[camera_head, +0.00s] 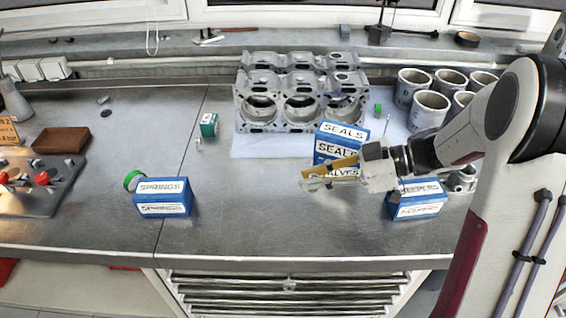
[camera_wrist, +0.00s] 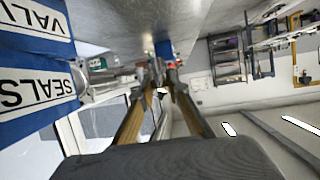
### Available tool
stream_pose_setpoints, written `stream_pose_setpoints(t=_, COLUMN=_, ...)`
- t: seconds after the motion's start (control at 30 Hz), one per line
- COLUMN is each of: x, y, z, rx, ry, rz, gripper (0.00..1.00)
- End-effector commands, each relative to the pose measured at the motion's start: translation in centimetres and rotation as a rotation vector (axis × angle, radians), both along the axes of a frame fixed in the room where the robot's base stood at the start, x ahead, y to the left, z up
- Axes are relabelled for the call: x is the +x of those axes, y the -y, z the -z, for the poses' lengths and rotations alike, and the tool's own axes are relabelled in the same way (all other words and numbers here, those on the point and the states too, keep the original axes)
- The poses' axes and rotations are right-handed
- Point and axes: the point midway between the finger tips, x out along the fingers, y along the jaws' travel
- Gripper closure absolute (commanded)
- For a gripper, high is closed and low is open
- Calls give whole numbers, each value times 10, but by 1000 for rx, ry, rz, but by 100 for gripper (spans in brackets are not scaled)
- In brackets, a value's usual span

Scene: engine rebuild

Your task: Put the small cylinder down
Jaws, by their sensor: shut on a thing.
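My gripper (camera_head: 312,178), with yellow fingers, is held out level above the bench in front of the blue SEALS and VALVES boxes (camera_head: 338,133). In the wrist view its fingers (camera_wrist: 166,78) come close together at the tips. The small cylinder (camera_wrist: 162,90) shows only as a small pale bit between the fingertips, gripped there; its shape is mostly hidden. In the head view the cylinder cannot be told apart from the fingers. The gripper is clear of the bench top.
A SPRINGS box (camera_head: 163,197) with a green ring behind it stands left, a KEEPERS box (camera_head: 416,202) right, under the arm. The engine block (camera_head: 300,93) and several grey cylinder liners (camera_head: 429,108) stand behind. The bench (camera_head: 245,215) is clear between the SPRINGS and KEEPERS boxes.

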Motion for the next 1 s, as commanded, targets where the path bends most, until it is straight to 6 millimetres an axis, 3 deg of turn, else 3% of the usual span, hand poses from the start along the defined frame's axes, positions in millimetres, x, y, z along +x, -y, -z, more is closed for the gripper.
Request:
stream_pose_setpoints(t=0.27, x=-4, y=-15, z=1, rx=0, ry=0, rz=-34, gripper=100)
stream_pose_setpoints(t=0.6, x=-13, y=-74, z=3, rx=0, ry=1, rz=-143, gripper=100)
stream_pose_setpoints(t=0.77, x=-1, y=-109, z=0, rx=1, ry=1, rz=-146, gripper=100)
stream_pose_setpoints(t=1.0, x=32, y=-164, z=-6, rx=1, ry=3, rz=-81, gripper=100)
